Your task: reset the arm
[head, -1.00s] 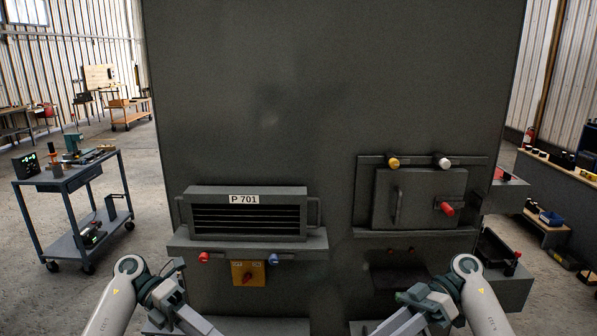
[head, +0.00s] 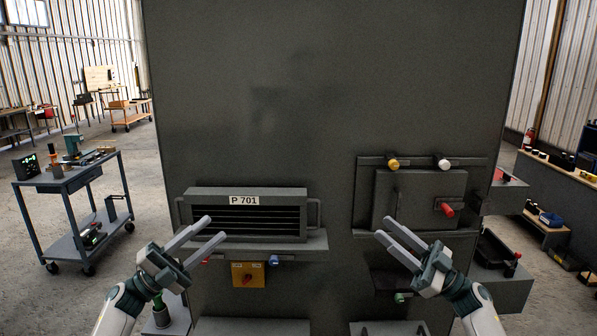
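My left gripper (head: 216,229) is raised in front of the lower edge of the louvred P 701 unit (head: 244,222). Its two fingers are apart with nothing between them. My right gripper (head: 385,229) is raised in front of the panel, left of and below the grey door (head: 420,198). Its fingers are also apart and empty. Neither gripper visibly holds anything. My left fingers hide part of the louvres and the ledge below them.
The dark cabinet (head: 330,90) fills the middle. The door has a red handle (head: 447,210). A tool trolley (head: 70,180) stands left, a workbench (head: 560,185) right.

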